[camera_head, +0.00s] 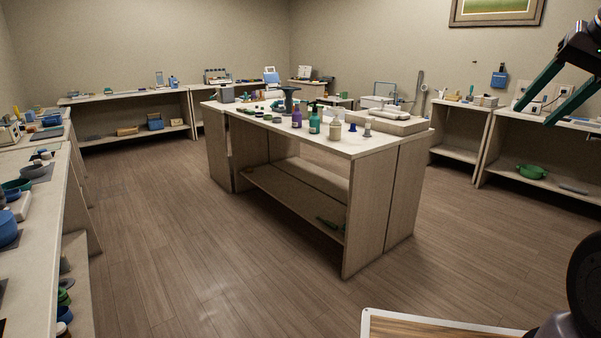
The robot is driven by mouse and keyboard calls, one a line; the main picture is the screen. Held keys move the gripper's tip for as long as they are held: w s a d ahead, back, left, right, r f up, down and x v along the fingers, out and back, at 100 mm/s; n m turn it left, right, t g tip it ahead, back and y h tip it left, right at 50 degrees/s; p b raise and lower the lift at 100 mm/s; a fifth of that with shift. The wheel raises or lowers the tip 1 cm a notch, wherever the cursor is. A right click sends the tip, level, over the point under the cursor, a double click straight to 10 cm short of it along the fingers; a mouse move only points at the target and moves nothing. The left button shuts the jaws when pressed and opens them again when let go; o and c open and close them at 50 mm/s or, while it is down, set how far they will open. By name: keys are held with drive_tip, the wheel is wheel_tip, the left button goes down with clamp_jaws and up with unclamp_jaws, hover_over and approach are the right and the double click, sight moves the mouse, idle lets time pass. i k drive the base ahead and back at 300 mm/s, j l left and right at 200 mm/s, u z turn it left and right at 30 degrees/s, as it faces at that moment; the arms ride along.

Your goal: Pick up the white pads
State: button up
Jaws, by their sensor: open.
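My gripper (535,114) is at the upper right, raised in the air, with its two dark green fingers apart and nothing between them. In the picture it overlaps the right-hand wall counter. I cannot make out the white pads for certain. A small pale stack (485,101) lies on the right wall counter, left of my gripper, but it is too small to identify. A pale flat box-like thing (398,123) lies at the right end of the central table (350,148).
The central table holds a purple bottle (297,118), a green bottle (314,122) and a cream bottle (335,130). Crowded counters line the left, back and right walls. A green pot (532,172) sits on the right lower shelf. The wooden floor (190,240) is clear.

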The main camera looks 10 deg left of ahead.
sight(48, 155)
drive_tip(key=i+u, duration=0.35)
drive_tip(key=i+l+u, duration=0.15)
drive_tip(key=i+u, duration=0.25)
drive_tip(key=i+j+u, duration=0.2)
drive_tip(key=i+u, duration=0.65)
drive_tip(key=i, duration=0.2)
drive_tip(key=i+l+u, duration=0.2)
drive_tip(key=i+u, duration=0.25)
drive_tip(key=i+l+u, duration=0.15)
drive_tip(key=i+u, duration=0.2)
drive_tip(key=i, duration=0.15)
drive_tip(key=i+l+u, duration=0.35)
drive_tip(key=i, duration=0.2)
